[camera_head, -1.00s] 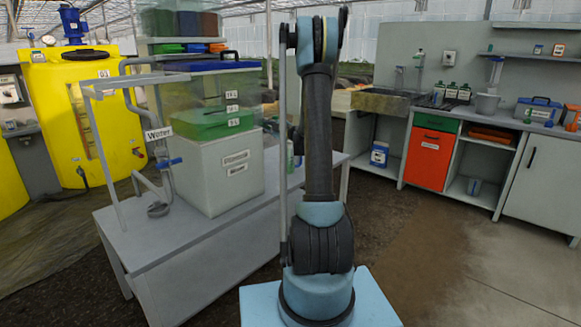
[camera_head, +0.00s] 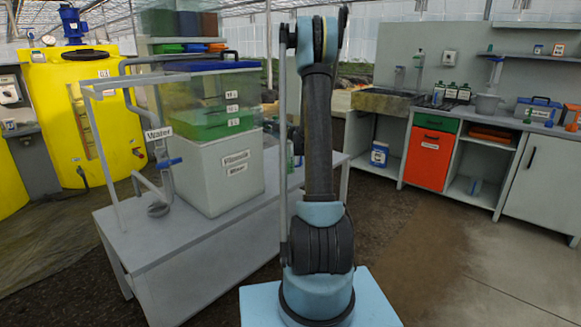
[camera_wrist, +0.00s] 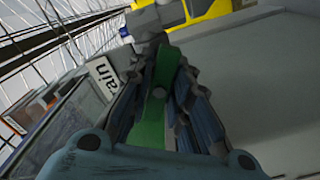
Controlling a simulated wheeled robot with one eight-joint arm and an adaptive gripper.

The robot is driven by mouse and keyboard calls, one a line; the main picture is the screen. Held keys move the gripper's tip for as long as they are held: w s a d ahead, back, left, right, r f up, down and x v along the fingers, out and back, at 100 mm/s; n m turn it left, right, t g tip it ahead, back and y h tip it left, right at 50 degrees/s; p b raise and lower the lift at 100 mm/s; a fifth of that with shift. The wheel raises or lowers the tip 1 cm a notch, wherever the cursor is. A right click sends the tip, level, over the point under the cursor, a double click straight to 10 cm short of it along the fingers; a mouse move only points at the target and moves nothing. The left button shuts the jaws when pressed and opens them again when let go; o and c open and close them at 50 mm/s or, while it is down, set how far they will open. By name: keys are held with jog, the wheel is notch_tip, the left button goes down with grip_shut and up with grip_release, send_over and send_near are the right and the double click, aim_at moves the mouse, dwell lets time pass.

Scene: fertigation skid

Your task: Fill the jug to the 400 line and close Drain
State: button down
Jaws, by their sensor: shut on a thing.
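In the wrist view my gripper (camera_wrist: 165,85) is shut on a green lever handle (camera_wrist: 150,125), which lies between its two dark ribbed fingers. A white sign (camera_wrist: 104,77) beside it shows the letters "ain", its start cut off; it fits the Drain label. In the head view my gripper and this valve are hidden. I cannot pick out the jug with the 400 line in either view.
A bench (camera_head: 130,235) bears a grey box (camera_head: 222,180) under a clear tank (camera_head: 185,105) with green contents. A tap with a blue handle (camera_head: 168,163) stands under the Water sign (camera_head: 158,133). A yellow tank (camera_head: 85,110) stands left; a counter with cabinets (camera_head: 432,150) stands right.

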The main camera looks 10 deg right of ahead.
dwell(0.3)
jog(key=m, duration=0.6)
jog(key=shift+m, duration=0.3)
dwell(1.1)
jog(key=m, duration=0.6)
jog(key=shift+d, duration=0.1)
jog(key=shift+w, duration=0.1)
jog(key=c, duration=1.4)
grip_release()
jog(key=shift+c, duration=0.2)
jog(key=shift+s, duration=0.2)
